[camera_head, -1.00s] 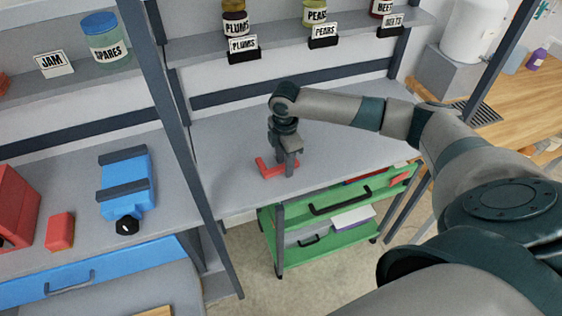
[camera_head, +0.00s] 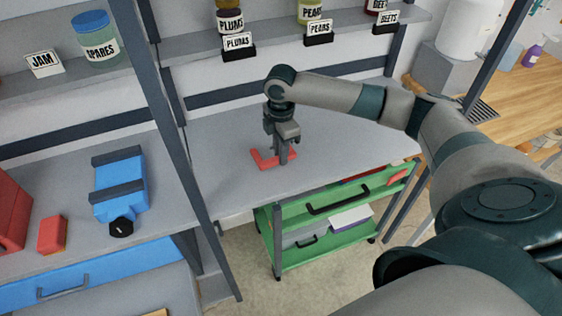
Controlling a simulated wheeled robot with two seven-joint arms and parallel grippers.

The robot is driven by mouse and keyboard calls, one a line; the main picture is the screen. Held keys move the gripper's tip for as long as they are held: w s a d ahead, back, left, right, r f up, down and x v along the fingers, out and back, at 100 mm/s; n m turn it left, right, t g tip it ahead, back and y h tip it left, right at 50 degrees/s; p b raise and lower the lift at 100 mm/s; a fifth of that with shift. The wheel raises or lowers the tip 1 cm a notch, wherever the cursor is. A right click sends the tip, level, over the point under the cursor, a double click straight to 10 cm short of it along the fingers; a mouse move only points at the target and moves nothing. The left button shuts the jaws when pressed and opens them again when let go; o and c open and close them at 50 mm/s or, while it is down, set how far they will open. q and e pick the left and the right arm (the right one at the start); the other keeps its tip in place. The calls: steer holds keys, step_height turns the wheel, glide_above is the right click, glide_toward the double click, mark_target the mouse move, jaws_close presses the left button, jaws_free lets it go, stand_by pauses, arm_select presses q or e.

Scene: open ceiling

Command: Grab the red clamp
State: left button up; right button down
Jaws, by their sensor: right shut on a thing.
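The red clamp (camera_head: 264,162) is at the front part of the grey shelf top, in the middle of the head view. My right gripper (camera_head: 280,158) points down over it and is shut on it, with the fingers covering part of the clamp. I cannot tell whether the clamp touches the surface or is slightly raised. My left gripper is not in view.
A green cart (camera_head: 320,205) stands below the shelf's front edge. A blue vise (camera_head: 120,188) and a red block (camera_head: 52,236) are on the left bench. Labelled jars (camera_head: 96,40) stand on the upper shelf. The grey surface (camera_head: 215,150) around the clamp is clear.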

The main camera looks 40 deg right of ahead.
steer(key=s+d+r+b, duration=0.3)
steer(key=s+d+r, duration=0.2)
steer(key=s, duration=0.5)
step_height(320, 180, up, 2)
steer(key=shift+s+r, duration=0.15)
steer(key=shift+s, duration=0.05)
